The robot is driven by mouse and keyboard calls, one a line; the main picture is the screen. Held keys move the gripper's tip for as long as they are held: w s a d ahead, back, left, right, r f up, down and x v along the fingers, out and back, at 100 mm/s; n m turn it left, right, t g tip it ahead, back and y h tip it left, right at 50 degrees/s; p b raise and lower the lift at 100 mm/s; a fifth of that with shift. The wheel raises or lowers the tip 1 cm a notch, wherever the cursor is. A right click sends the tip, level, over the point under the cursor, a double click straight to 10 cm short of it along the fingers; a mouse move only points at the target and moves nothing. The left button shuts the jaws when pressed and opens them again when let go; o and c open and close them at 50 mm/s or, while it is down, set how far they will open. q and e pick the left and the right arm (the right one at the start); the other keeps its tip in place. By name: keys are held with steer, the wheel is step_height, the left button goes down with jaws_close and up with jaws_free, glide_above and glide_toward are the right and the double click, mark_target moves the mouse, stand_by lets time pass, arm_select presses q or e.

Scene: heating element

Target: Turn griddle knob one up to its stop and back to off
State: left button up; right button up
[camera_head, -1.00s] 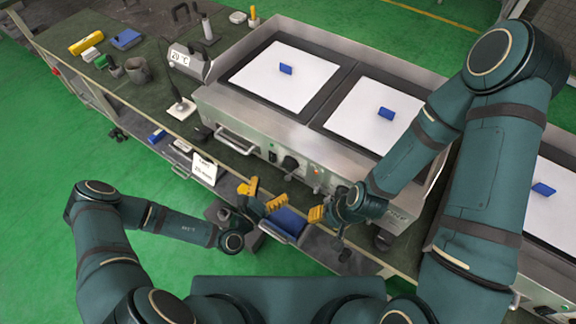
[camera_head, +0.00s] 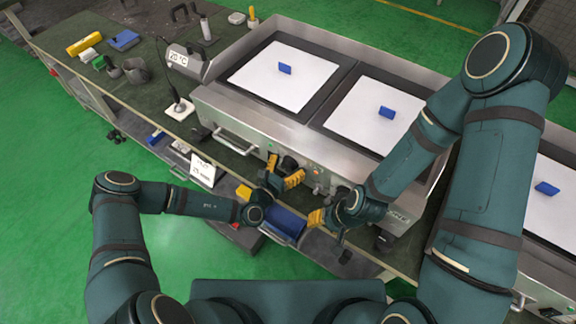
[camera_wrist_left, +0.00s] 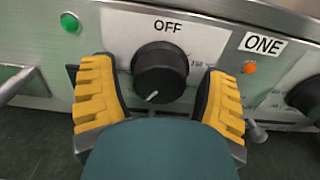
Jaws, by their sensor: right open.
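The black griddle knob (camera_wrist_left: 160,72) sits on the steel front panel, with the word OFF above it and a ONE label (camera_wrist_left: 262,44) to its right. Its white mark points down and slightly left. It also shows, partly covered, in the head view (camera_head: 289,163). My left gripper (camera_wrist_left: 160,105) is open, with one yellow-padded finger on each side of the knob and visible gaps between. In the head view my left gripper (camera_head: 282,180) is at the griddle front. My right gripper (camera_head: 328,217) is open and empty, lower and to the right, before the panel.
The griddle (camera_head: 225,105) carries white plates with blue blocks. A green light (camera_wrist_left: 70,22) and an orange light (camera_wrist_left: 249,67) flank the knob. Another dark knob (camera_wrist_left: 305,97) is at the right edge. A bar handle (camera_wrist_left: 15,85) juts out left. A blue bin (camera_head: 285,224) lies below.

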arm_select(q)
steer(key=c, duration=0.9)
